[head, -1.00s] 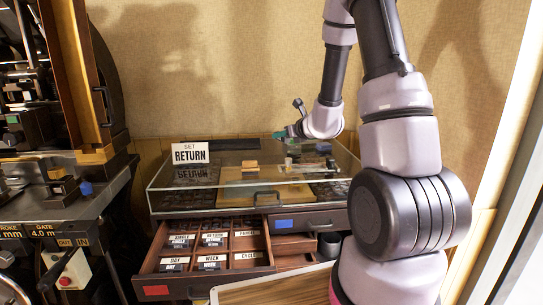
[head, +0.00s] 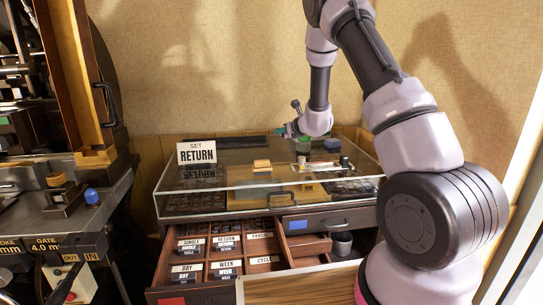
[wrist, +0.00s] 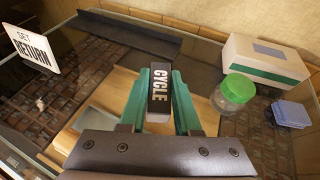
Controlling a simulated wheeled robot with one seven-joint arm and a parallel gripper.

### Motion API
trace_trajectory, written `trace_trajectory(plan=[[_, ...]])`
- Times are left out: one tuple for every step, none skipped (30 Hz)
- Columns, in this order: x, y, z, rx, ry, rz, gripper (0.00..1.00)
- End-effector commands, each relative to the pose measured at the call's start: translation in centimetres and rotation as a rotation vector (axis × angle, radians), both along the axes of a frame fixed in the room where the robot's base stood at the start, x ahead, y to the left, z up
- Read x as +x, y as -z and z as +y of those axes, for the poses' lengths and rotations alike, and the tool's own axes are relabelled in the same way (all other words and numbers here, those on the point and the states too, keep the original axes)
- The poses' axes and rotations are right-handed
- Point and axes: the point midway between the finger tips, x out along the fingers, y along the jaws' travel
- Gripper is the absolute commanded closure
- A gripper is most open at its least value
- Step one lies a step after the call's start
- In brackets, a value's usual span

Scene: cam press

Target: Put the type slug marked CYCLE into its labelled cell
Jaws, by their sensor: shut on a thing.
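My gripper (head: 288,131) is above the back of the glass-topped case in the head view. In the wrist view, its green fingers (wrist: 160,92) are shut on the type slug (wrist: 159,94), a dark block with CYCLE in white letters. The slug is held clear of the glass. The open drawer (head: 172,290) has labelled cells. The CYCLE label (head: 265,260) stands at the front right of the cells, and its cell looks empty. The slug is too small to make out in the head view.
A SET RETURN sign (head: 197,152) stands on the case's left. In the wrist view, a green-lidded jar (wrist: 236,92), a white-and-green box (wrist: 266,59) and blue pads (wrist: 291,113) lie to the right. A wooden board (head: 300,285) lies by the drawer's front right. A press stands at left.

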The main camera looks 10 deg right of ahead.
Motion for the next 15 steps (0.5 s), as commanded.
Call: trace_trajectory(plan=[[0.9,0.4,1.1,-0.003,-0.011,-0.003,1.0],[1.4,0.6,1.6,-0.005,-0.017,-0.004,1.0],[1.9,0.8,2.2,-0.006,-0.021,-0.006,1.0],[2.3,0.9,2.6,-0.006,-0.025,-0.006,1.0],[2.5,1.0,2.9,-0.008,-0.028,-0.008,1.0],[2.8,1.2,3.1,-0.009,-0.03,-0.008,1.0],[2.9,1.5,3.3,-0.009,-0.031,-0.007,1.0],[3.0,1.9,3.4,-0.01,-0.032,-0.006,1.0],[3.1,2.5,3.5,-0.011,-0.033,-0.006,1.0],[3.1,3.1,3.6,-0.011,-0.034,-0.004,1.0],[3.1,3.8,3.6,-0.009,-0.033,-0.004,1.0],[3.1,4.6,3.6,-0.01,-0.033,-0.004,1.0],[3.1,5.1,3.6,-0.01,-0.033,-0.004,1.0],[3.1,5.6,3.6,-0.009,-0.032,-0.005,1.0],[3.1,6.2,3.5,-0.009,-0.032,-0.005,1.0]])
